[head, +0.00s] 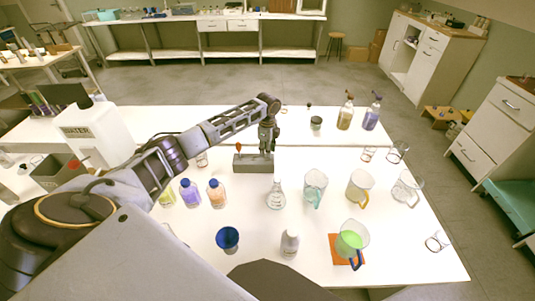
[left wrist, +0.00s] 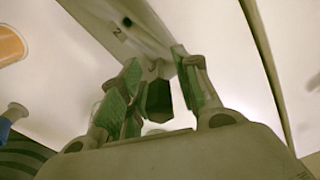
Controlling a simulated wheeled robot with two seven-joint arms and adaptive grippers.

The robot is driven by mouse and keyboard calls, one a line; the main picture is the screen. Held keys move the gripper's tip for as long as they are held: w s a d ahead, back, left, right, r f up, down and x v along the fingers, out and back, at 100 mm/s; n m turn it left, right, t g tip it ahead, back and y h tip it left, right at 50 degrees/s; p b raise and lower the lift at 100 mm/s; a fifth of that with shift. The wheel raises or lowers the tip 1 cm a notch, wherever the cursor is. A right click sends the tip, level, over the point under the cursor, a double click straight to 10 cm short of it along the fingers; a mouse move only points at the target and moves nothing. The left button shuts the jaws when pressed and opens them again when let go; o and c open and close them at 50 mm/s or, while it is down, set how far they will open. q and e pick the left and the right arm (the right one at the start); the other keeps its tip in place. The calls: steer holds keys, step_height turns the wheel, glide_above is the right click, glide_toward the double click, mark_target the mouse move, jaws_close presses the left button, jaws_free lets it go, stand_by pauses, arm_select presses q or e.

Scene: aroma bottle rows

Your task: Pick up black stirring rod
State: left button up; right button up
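My left gripper (head: 267,146) reaches in from the left and is over the right part of a small grey holder (head: 240,164) on the white table. In the left wrist view its green-padded fingers (left wrist: 158,85) stand apart. A dark, blunt-ended piece (left wrist: 158,102) shows between them; it may be the black stirring rod, but I cannot tell for certain. The pale holder also shows behind the fingers (left wrist: 120,27). In the head view the rod cannot be made out against the dark gripper. My right gripper is not in view.
A red-tipped tool (head: 239,146) stands at the holder's left part. A conical flask (head: 276,195) stands close in front, with beakers (head: 315,189) to the right. A blue cup (head: 228,239) is nearer me.

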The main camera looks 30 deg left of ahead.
arm_select(q)
steer(key=shift+f, duration=0.9)
jaws_close()
